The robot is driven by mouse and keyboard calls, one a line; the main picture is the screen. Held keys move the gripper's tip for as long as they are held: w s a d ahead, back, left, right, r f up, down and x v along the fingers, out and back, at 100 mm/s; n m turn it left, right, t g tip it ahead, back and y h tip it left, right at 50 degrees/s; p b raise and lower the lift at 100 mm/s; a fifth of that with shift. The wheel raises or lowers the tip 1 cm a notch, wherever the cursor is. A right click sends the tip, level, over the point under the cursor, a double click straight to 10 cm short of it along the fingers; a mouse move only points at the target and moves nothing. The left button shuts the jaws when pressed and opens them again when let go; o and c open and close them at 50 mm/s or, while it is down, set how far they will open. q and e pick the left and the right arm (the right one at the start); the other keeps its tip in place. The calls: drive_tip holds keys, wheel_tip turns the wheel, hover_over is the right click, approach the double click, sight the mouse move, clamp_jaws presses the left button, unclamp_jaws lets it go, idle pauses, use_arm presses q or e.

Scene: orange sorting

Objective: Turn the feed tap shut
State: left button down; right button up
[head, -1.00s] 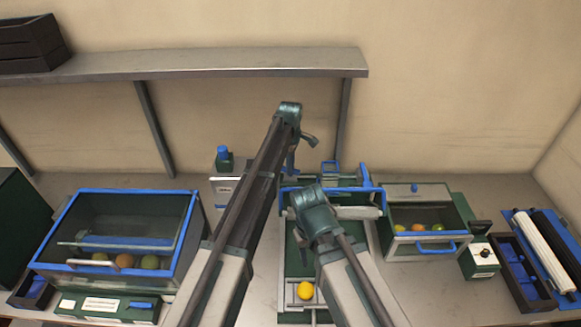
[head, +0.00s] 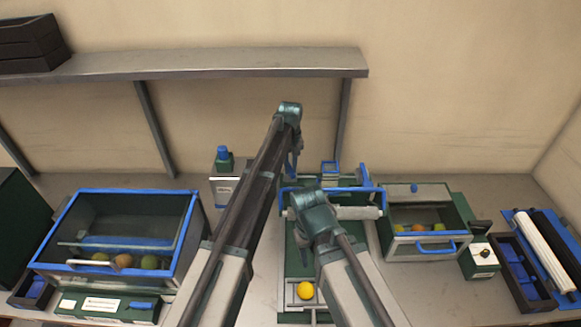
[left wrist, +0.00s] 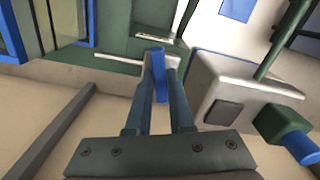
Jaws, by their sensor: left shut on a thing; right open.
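The feed tap's blue handle (left wrist: 160,80) stands between the two fingers of my left gripper (left wrist: 158,58) in the left wrist view. That gripper is shut on it. Beside the fingertips is a pale metal bar (left wrist: 118,66). In the head view my left gripper (head: 293,160) is near the back of the bench, mostly hidden behind my left arm, so the tap is hard to make out there. My right gripper (head: 322,238) is lower, above the central green track; its fingers are largely hidden by my own arm.
A yellow fruit (head: 305,291) lies at the track's front. A blue-rimmed bin (head: 125,191) with several fruits stands left, a smaller bin (head: 418,191) right. A box with a blue cap (head: 222,153) is left of my left gripper. A roller (head: 355,212) crosses the track.

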sight(291, 169)
use_arm(q)
drive_tip(key=shift+m, duration=1.7)
drive_tip(key=c, duration=0.8)
unclamp_jaws()
wheel_tip(291, 169, up, 14)
drive_tip(key=p, duration=1.4)
drive_tip(key=shift+f, duration=0.1)
